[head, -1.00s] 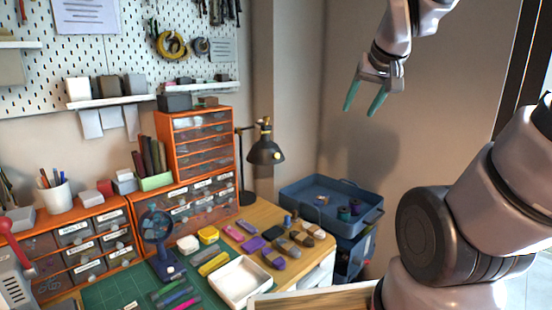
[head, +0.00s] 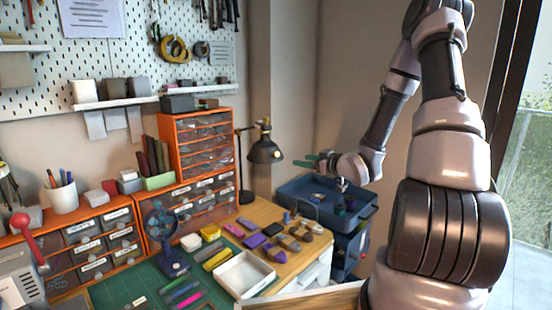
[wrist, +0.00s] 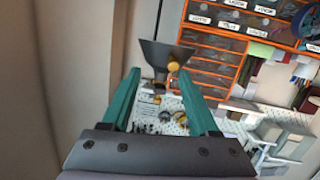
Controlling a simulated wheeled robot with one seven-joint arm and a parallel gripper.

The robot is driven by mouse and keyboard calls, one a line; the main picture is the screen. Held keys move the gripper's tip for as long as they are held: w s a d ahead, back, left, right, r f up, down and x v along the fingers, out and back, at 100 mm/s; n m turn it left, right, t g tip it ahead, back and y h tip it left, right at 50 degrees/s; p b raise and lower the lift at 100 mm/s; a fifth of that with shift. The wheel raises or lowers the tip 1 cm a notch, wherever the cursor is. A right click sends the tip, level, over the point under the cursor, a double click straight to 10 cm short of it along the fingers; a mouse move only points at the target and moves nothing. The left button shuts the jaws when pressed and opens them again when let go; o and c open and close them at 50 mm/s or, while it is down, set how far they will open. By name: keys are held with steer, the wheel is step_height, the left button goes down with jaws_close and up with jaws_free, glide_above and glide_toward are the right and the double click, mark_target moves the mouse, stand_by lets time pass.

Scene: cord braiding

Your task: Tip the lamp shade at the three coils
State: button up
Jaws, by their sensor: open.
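The black desk lamp has a dark cone shade (head: 265,151) facing down, with a brass-coloured joint above it. In the wrist view the lamp shade (wrist: 166,54) appears upside down, just beyond and between my fingertips. In the wrist view my gripper (wrist: 160,76) has both fingers apart. Small dark coils (head: 346,205) sit in the blue tray (head: 292,193); I cannot make out each one.
Orange drawer units (head: 203,140) stand left of the lamp. The wooden desk holds several coloured small blocks, a white tray (head: 243,275) and a small blue fan (head: 162,235). The wall lies close behind the lamp.

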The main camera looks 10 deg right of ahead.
mark_target(278, 155)
steer(key=w+a+y, duration=0.1)
steer(key=w+a, duration=0.2)
steer(key=w, duration=0.1)
steer(key=w+a+t+y, duration=0.1)
steer(key=w+a, duration=0.2)
steer(key=a, duration=0.1)
steer(key=shift+w+a+f, duration=0.15)
steer(key=shift+w+a, duration=0.1)
steer(key=shift+w, duration=0.1)
jaws_close()
stand_by(1.4)
